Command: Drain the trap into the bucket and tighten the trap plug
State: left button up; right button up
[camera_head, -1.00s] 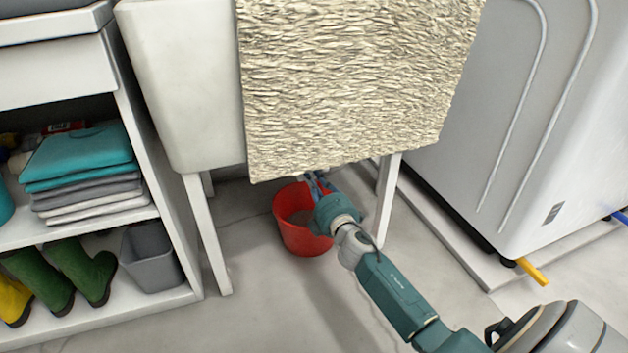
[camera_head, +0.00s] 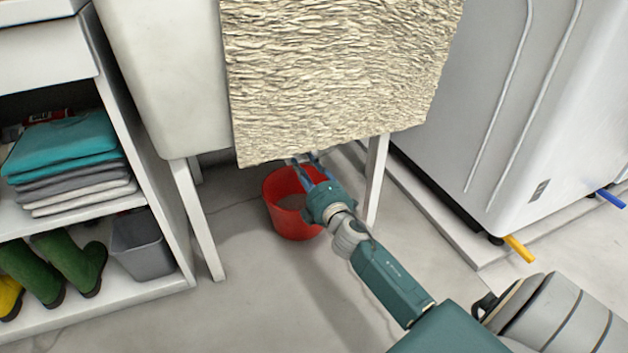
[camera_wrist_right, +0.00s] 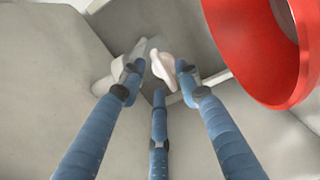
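The red bucket (camera_head: 283,218) stands on the floor under the sink (camera_head: 165,85). A dull brownish surface shows inside it; I cannot tell whether that is water. My right gripper (camera_head: 305,158) is above the bucket's rim, just below the textured cloth. In the right wrist view its blue fingers (camera_wrist_right: 158,78) are spread apart. A small whitish winged piece, seemingly the trap plug (camera_wrist_right: 162,68), shows between or just beyond the fingertips; I see no clear contact. The bucket wall (camera_wrist_right: 255,65) is at the upper right there. The cloth hides the trap in the head view. My left gripper is out of view.
The textured cloth (camera_head: 335,75) hangs in front of the sink. A sink leg (camera_head: 376,180) stands close right of my gripper, another (camera_head: 197,220) to the left. A shelf unit (camera_head: 165,292) is at left, a white appliance (camera_head: 500,120) at right. Floor in front is partly clear.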

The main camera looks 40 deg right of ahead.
jog(key=v, duration=1)
jog(key=shift+s, duration=0.1)
